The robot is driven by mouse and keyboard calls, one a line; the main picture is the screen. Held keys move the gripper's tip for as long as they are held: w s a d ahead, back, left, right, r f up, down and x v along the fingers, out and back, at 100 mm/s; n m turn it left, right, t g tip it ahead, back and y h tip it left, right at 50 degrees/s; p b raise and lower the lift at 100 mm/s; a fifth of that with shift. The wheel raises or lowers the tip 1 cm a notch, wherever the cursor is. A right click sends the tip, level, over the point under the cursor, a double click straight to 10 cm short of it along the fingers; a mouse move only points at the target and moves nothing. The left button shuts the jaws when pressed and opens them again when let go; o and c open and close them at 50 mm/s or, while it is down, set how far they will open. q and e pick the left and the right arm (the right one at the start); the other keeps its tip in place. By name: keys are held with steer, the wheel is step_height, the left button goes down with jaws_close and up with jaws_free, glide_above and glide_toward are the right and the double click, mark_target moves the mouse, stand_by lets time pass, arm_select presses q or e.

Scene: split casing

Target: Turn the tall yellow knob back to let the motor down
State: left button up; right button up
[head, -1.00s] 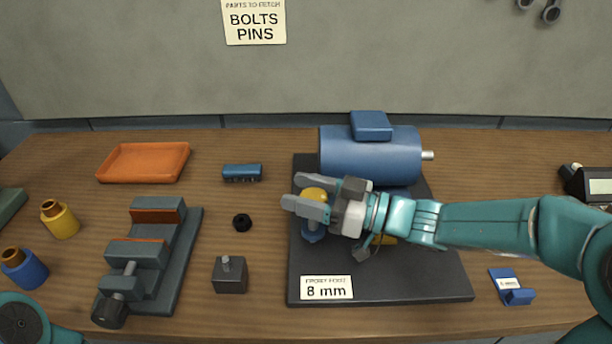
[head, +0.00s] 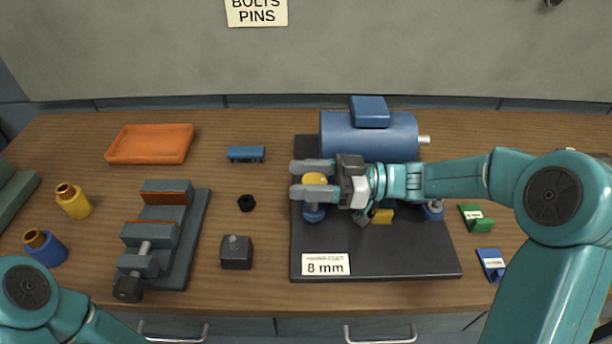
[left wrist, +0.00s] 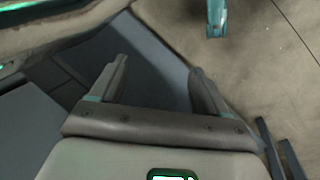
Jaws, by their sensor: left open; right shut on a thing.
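The tall yellow knob (head: 315,179) stands on a post with a blue base at the left front of the motor, on the dark plate (head: 385,258). My right gripper (head: 299,180) reaches in from the right and is shut on the knob, one finger on its far side and one on its near side. The blue motor (head: 368,136) lies on its side at the back of the plate. Its underside is partly hidden by my right arm. My left gripper (left wrist: 158,75) is open and empty in the left wrist view, over the floor.
A grey vise (head: 165,240), a dark block (head: 236,252) and a black nut (head: 247,203) lie left of the plate. An orange tray (head: 150,144) is at the back left. Green (head: 476,217) and blue (head: 491,264) clips lie right of the plate.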

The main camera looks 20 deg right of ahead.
mark_target(306, 180)
steer(key=shift+w+d+r, duration=0.1)
steer(key=shift+w+r, duration=0.05)
steer(key=shift+r, duration=0.05)
steer(key=o, duration=0.9)
steer(key=shift+o, duration=0.2)
steer(key=shift+f, duration=0.15)
step_height(306, 180, up, 20)
steer(key=p, duration=0.3)
